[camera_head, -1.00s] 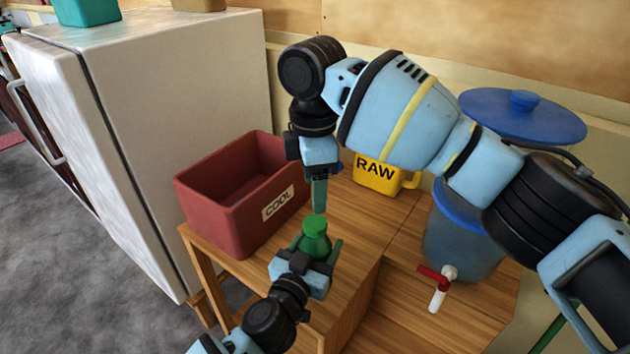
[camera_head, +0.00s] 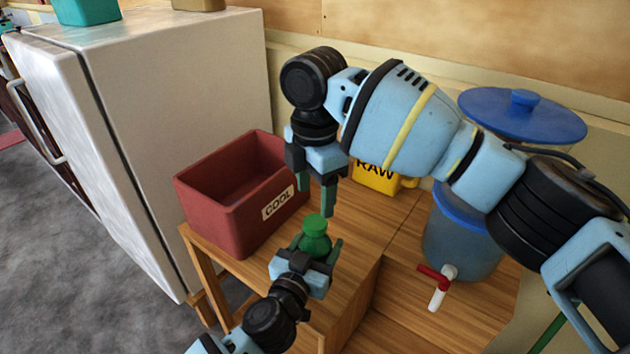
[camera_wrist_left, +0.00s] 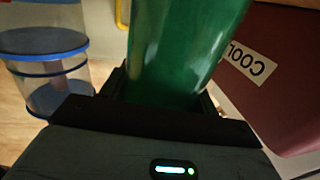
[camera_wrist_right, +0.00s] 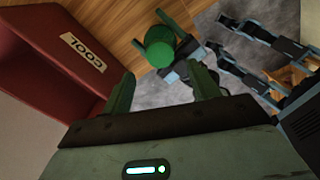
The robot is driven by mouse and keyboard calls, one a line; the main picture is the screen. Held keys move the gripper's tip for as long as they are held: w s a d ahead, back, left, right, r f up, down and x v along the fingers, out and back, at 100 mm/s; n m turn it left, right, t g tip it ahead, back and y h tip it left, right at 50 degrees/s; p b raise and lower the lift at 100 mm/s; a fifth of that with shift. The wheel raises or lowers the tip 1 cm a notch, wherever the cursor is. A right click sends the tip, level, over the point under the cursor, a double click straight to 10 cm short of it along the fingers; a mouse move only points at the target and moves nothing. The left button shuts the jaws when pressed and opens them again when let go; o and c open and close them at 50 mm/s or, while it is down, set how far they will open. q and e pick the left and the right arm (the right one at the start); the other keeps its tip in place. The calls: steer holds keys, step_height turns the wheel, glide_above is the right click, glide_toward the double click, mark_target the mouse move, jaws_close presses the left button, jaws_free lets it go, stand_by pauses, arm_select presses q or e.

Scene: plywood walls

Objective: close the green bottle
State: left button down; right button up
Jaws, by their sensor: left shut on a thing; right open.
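The green bottle (camera_head: 315,243) stands upright over the wooden table with a green cap (camera_head: 316,225) on its top. How tightly the cap sits cannot be seen. My left gripper (camera_head: 318,256) is shut on the bottle's body, and the bottle fills the left wrist view (camera_wrist_left: 182,50). My right gripper (camera_head: 316,208) hangs above the bottle, open and empty, its fingers pointing down and apart from the cap. In the right wrist view the bottle's capped top (camera_wrist_right: 159,46) lies beyond the two open fingers (camera_wrist_right: 163,88).
A red crate labelled COOL (camera_head: 222,212) stands on the wooden table (camera_head: 352,268) left of the bottle. A yellow RAW container (camera_head: 375,182) is behind my right gripper. A blue-lidded water dispenser (camera_head: 455,245) stands right. A white fridge (camera_head: 180,120) is at left.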

mark_target(315, 222)
steer(key=shift+f, duration=3.2)
steer(key=c, duration=1)
steer(key=m, duration=0.7)
steer(key=shift+m, duration=0.3)
steer(key=m, duration=0.7)
steer(key=o, duration=1.2)
steer(key=shift+c, duration=0.2)
